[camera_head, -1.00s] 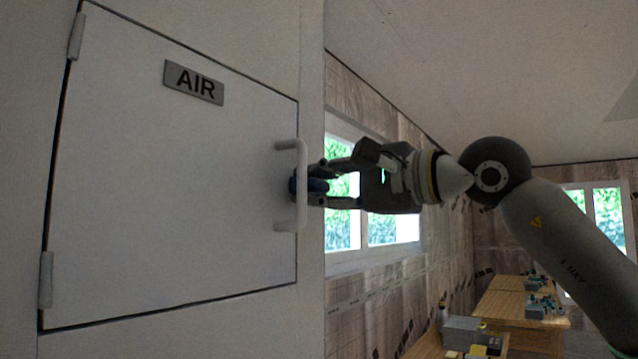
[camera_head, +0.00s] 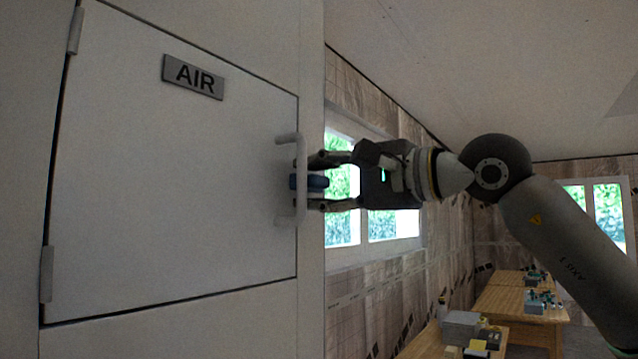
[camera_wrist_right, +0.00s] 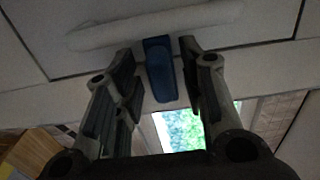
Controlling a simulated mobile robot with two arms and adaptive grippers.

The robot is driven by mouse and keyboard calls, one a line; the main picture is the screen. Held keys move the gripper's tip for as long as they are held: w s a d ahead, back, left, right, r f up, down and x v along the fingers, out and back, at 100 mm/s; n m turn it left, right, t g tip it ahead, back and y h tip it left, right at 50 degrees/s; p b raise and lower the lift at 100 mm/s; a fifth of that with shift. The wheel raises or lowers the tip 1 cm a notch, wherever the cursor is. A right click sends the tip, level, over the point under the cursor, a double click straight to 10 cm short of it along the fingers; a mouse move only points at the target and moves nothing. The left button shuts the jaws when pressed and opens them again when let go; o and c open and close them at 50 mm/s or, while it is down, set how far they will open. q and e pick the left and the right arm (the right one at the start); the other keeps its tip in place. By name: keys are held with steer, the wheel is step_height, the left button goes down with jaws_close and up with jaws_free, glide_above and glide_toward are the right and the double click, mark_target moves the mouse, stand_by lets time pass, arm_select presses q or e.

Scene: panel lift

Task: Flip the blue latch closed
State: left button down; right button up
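The blue latch (camera_head: 317,182) is on the right edge of the white AIR door (camera_head: 170,190), behind the white bar handle (camera_head: 301,185). In the right wrist view the latch (camera_wrist_right: 160,70) lies across the door's edge, with one end near the handle (camera_wrist_right: 150,25). My right gripper (camera_head: 318,183) is at the latch, one finger above it and one below. In the wrist view its fingers (camera_wrist_right: 155,75) are apart on either side of the latch, with a gap visible on at least the left. My left gripper is not in view.
The AIR door looks flush with its white panel (camera_head: 200,335). Wooden tables (camera_head: 515,300) with boxes and small items stand far back at the lower right. Windows (camera_head: 395,227) are in the wall behind my right arm.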

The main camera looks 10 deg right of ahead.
steer(key=shift+s+d, duration=0.1)
steer(key=v, duration=1.1)
steer(key=shift+s+d, duration=0.25)
